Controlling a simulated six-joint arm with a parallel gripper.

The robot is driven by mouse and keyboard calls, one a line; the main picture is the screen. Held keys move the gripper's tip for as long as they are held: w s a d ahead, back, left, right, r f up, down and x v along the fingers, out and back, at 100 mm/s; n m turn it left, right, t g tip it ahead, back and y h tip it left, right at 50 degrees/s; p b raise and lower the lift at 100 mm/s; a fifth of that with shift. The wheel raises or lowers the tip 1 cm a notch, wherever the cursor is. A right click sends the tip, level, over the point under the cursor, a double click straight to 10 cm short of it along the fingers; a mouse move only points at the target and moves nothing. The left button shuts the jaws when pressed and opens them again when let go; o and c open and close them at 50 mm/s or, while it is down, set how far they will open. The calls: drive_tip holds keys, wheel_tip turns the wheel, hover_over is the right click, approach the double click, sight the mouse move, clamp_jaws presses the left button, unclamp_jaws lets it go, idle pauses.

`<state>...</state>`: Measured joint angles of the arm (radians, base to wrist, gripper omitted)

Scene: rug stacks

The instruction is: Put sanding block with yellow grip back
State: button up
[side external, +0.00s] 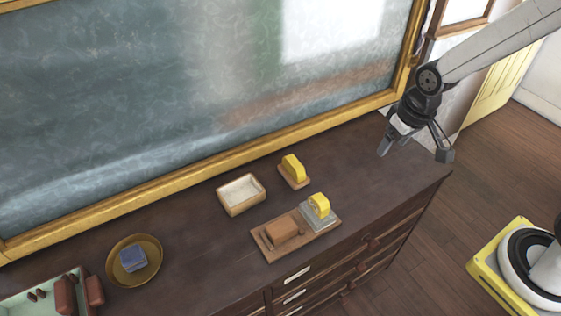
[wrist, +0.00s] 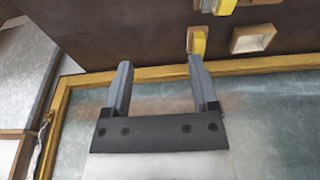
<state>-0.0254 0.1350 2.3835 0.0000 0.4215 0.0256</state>
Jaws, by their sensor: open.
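Two blocks with yellow grips are on the dark cabinet top. One yellow-gripped block (side external: 293,168) has a thin brown base and sits alone behind the tray; it also shows in the wrist view (wrist: 198,42). The other yellow-gripped block (side external: 319,207) has a grey base and sits at the right end of a wooden tray (side external: 268,255). A brown block (side external: 283,231) lies in the left part of that tray. My gripper (side external: 414,152) is open and empty above the right end of the cabinet, to the right of and apart from both blocks.
A small cream-lined open box (side external: 241,208) stands left of the lone block. A brass dish (side external: 155,266) holds a blue block (side external: 133,258). A container (side external: 20,302) with several brown items is at far left. A gold-framed board (side external: 200,184) rises behind. The cabinet's right end is clear.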

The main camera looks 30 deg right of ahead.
drive_tip(key=s, duration=0.5)
drive_tip(key=shift+d+f, duration=0.1)
drive_tip(key=shift+d, duration=0.3)
